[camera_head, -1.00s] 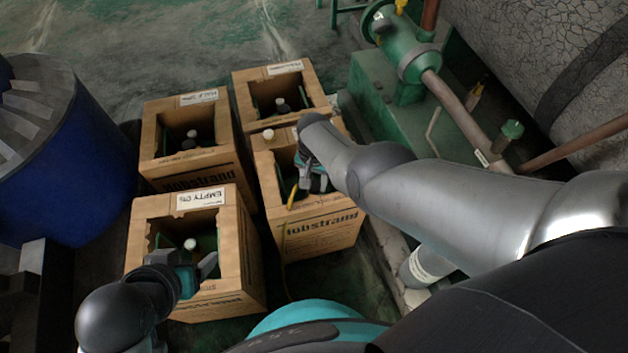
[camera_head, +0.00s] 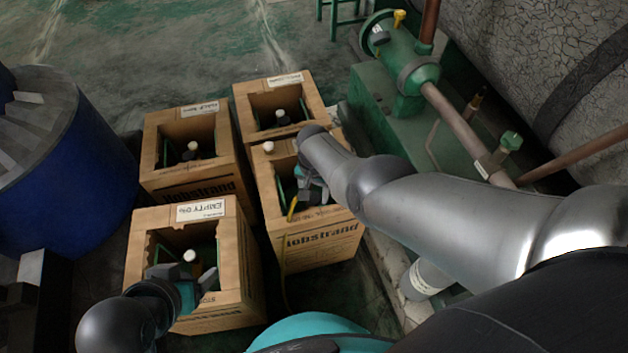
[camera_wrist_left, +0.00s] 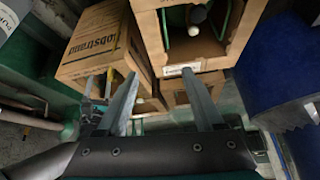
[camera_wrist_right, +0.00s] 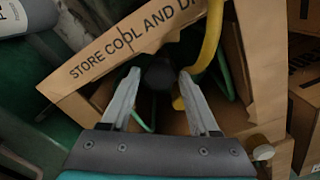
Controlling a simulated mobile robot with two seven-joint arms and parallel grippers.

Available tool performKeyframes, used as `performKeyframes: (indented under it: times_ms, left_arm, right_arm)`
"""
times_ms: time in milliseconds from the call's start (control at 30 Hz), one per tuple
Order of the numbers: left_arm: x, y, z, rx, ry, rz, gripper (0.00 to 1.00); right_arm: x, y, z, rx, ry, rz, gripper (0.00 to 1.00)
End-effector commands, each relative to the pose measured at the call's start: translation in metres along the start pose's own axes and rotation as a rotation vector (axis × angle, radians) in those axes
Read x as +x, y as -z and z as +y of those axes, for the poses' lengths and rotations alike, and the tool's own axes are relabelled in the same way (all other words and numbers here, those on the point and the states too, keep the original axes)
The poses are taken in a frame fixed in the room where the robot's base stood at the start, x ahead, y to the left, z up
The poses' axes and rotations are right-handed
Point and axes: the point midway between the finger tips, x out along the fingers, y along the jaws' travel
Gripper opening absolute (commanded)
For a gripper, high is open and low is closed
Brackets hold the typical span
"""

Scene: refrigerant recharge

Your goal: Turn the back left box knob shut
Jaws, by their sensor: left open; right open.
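The back left box (camera_head: 147,160) is an open cardboard carton left of centre in the head view. Inside it a pale round knob (camera_head: 192,146) tops a dark cylinder; whether it is open or shut cannot be told. My left gripper (camera_head: 208,282) is open and empty over the front left box, well nearer than the back left box. Its two fingers also show apart in the left wrist view (camera_wrist_left: 160,75). My right gripper (camera_wrist_right: 160,75) is open inside the front right box, its fingers either side of a dark round part (camera_wrist_right: 158,72).
The front left box (camera_head: 240,290), labelled EMPTY, and front right box (camera_head: 320,240) stand near me. The back right box (camera_head: 243,105) adjoins the back left one. A blue drum (camera_head: 60,190) stands left; green machinery (camera_head: 375,110) stands right. A yellow hose (camera_wrist_right: 210,35) passes my right gripper.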

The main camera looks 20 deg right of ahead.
Motion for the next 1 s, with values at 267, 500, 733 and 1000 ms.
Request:
performKeyframes:
  times_ms: [267,500,733,1000]
  left_arm:
    - [0.015,-0.018,-0.008,-0.009,0.018,-0.118,0.69]
    - [0.039,-0.038,-0.008,-0.009,0.018,-0.179,0.69]
    - [0.060,-0.058,-0.007,-0.008,0.015,-0.219,0.69]
    - [0.079,-0.087,-0.006,-0.006,0.013,-0.268,0.69]
  right_arm:
    - [-0.024,0.000,0.000,-0.001,0.000,-0.001,0.61]
    - [-0.039,0.000,0.000,-0.001,0.000,0.000,0.61]
    - [-0.054,0.000,0.000,-0.001,0.001,0.000,0.61]
    - [-0.071,-0.001,0.000,0.000,0.000,-0.001,0.61]
